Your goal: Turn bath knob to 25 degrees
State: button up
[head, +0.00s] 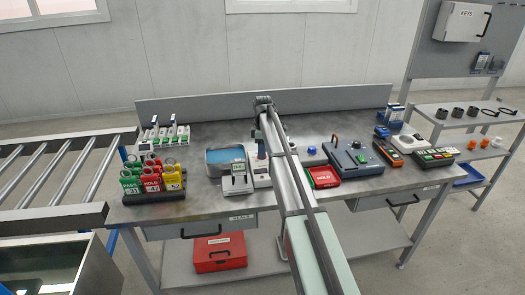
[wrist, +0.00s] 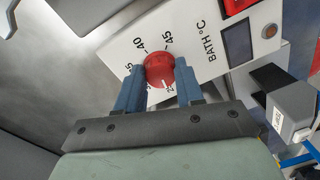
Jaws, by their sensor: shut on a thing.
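The bath knob (wrist: 158,66) is a round red knob on a white panel (wrist: 200,42) printed "BATH °C". Numbers around it include 40 and 45; others are partly covered. A white mark shows on its lower edge, towards my palm, near a number that looks like it begins with 2. My gripper (wrist: 159,74) is shut on the knob, one blue finger on each side. In the head view my arm reaches down over the bench, its gripper (head: 261,150) above a white unit (head: 261,180); the knob itself is hidden there.
A blue-lined basin (head: 225,157) and a grey scale-like device (head: 237,182) stand just left of my gripper. Coloured tags (head: 152,180) stand at the bench's left end.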

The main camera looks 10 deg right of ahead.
dwell(0.3)
jog(key=o, duration=1)
jog(key=shift+o, duration=0.2)
notch_tip(320, 180, up, 14)
jog(key=shift+w, duration=0.35)
jog(key=shift+d+f, duration=0.1)
jog(key=shift+d, duration=0.05)
